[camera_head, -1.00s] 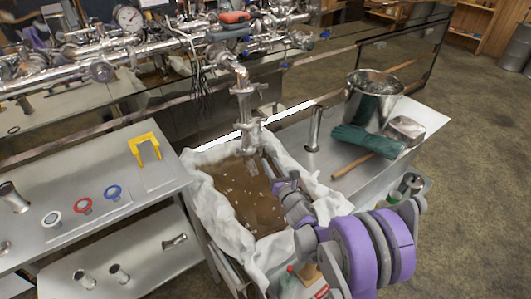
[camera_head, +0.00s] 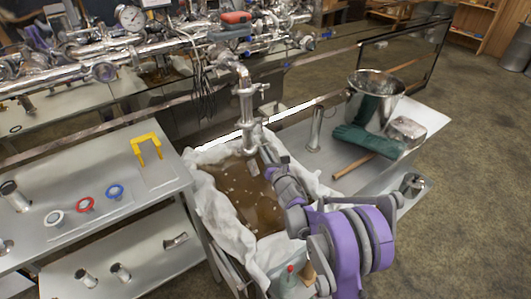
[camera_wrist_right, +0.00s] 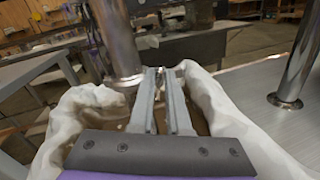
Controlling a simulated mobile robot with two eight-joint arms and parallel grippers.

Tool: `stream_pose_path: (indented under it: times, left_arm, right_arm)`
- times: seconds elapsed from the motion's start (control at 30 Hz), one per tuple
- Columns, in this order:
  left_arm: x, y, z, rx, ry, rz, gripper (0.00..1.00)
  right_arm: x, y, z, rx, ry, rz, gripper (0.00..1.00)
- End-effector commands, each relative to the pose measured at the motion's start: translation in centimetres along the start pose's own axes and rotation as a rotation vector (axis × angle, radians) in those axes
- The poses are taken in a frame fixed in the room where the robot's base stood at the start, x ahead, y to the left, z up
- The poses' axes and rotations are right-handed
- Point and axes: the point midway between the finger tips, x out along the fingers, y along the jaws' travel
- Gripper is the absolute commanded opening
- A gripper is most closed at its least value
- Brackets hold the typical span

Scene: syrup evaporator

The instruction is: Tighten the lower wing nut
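A shiny vertical pipe (camera_head: 245,105) comes down over the cloth-lined pan. A small wing nut (camera_head: 264,87) projects from its right side at the upper clamp. A lower clamp (camera_head: 250,122) sits further down, but its wing nut is too small to make out clearly. My right gripper (camera_head: 262,157) points at the pipe's lower end from the right front, below the clamps and over the pan. In the right wrist view, its two fingers (camera_wrist_right: 163,72) are parallel with a narrow gap and nothing clearly between them. The pipe (camera_wrist_right: 118,45) stands left of them. My left gripper is not in view.
The white cloth (camera_head: 222,222) lines the pan of brown liquid. The right table holds an upright metal tube (camera_head: 315,128), a bucket (camera_head: 352,115) and green gloves (camera_head: 365,142). The left table holds a yellow bracket (camera_head: 146,141) and coloured rings (camera_head: 85,205).

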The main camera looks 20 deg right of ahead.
Motion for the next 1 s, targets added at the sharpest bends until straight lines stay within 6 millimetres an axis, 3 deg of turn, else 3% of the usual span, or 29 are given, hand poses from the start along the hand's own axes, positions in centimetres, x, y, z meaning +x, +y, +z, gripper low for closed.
stream_pose_path:
  times: [0.57,1.0]
  left_arm:
    - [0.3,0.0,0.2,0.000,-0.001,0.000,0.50]
    - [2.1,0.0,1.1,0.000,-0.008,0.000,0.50]
  right_arm:
    - [0.0,-0.1,-0.2,0.049,0.002,-0.001,0.00]
    - [-0.1,-0.5,-0.5,0.382,0.003,-0.002,0.00]
